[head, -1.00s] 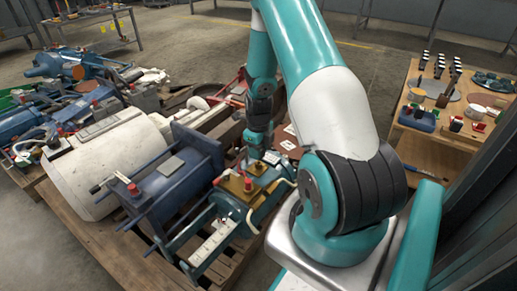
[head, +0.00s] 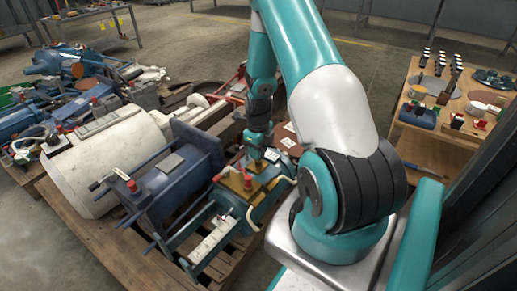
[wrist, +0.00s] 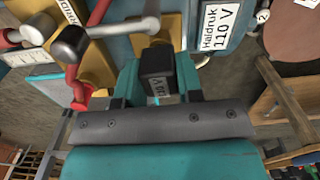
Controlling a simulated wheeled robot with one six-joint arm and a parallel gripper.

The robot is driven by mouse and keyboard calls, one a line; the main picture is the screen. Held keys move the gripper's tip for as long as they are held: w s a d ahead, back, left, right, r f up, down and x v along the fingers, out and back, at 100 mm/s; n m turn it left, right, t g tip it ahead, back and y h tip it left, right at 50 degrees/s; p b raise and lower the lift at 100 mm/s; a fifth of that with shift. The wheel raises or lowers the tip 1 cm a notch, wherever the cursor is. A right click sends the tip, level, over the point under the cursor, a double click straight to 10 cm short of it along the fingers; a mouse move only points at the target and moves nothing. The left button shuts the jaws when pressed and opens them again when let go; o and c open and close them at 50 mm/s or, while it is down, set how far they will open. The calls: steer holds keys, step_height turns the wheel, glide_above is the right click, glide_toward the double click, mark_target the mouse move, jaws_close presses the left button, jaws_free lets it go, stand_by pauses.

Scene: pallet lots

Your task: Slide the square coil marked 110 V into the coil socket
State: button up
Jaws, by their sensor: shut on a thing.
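The coil sits between the teal fingers, in front of a brass-coloured block (wrist: 166,42). A white label (wrist: 222,24) reading Haldruk 110 V is just right of it on the teal valve body. I cannot tell the coil socket clearly or whether the coil touches anything; the coil hides what is behind it. In the head view, my gripper (head: 255,150) is above the far end of the teal valve unit (head: 259,211); the coil is not clear there.
A red-handled part (wrist: 76,70) with brass blocks is close left of the fingers. A blue framed machine (head: 186,178) and white cylinder (head: 110,160) lie left on the pallet (head: 85,225). A wooden bench (head: 430,150) with small parts stands right.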

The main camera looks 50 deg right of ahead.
steer(key=shift+f+b, duration=0.35)
steer(key=shift+f, duration=0.3)
steer(key=o, duration=1)
step_height(320, 180, up, 17)
steer(key=p, duration=0.7)
steer(key=shift+r, duration=0.2)
